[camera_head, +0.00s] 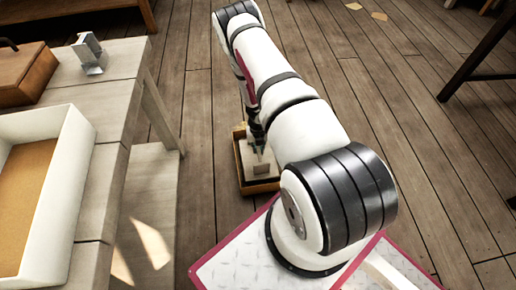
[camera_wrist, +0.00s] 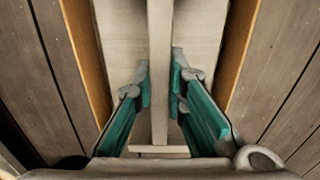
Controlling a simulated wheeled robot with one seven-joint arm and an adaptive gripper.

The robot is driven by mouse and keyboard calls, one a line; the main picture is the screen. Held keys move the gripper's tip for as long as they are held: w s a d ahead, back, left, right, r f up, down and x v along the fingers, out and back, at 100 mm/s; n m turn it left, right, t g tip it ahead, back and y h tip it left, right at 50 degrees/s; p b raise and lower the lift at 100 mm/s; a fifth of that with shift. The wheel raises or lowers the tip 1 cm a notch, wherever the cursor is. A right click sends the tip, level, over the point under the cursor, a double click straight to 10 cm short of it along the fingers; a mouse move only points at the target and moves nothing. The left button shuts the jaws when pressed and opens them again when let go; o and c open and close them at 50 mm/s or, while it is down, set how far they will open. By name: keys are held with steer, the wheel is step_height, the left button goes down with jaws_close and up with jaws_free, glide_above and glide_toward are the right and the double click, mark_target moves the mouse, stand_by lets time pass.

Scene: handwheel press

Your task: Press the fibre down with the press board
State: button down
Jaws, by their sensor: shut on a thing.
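The press board (camera_wrist: 200,30) is a pale flat board with a raised grey handle bar (camera_wrist: 159,25) along its middle. My gripper (camera_wrist: 160,88) has its teal-padded fingers on either side of this handle and is shut on it. The board sits between the orange-brown walls of a wooden box (camera_wrist: 86,50) in the wrist view. In the head view the box (camera_head: 262,187) stands on the floor, with my gripper (camera_head: 257,138) reaching down into it and the board (camera_head: 255,163) partly showing. The fibre is not visible; whatever lies under the board is hidden.
A wooden table (camera_head: 104,190) at left holds a white tray (camera_head: 68,180) with a brown bottom, a brown case (camera_head: 25,75) and a small metal piece (camera_head: 90,55). Table legs stand at upper right. The plank floor (camera_head: 200,130) around the box is clear.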

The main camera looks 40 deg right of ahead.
steer(key=shift+f+b, duration=0.45)
steer(key=shift+f, duration=2.1)
stand_by(2.0)
steer(key=shift+r, duration=0.1)
steer(key=shift+r+p, duration=3.7)
steer(key=shift+r, duration=2)
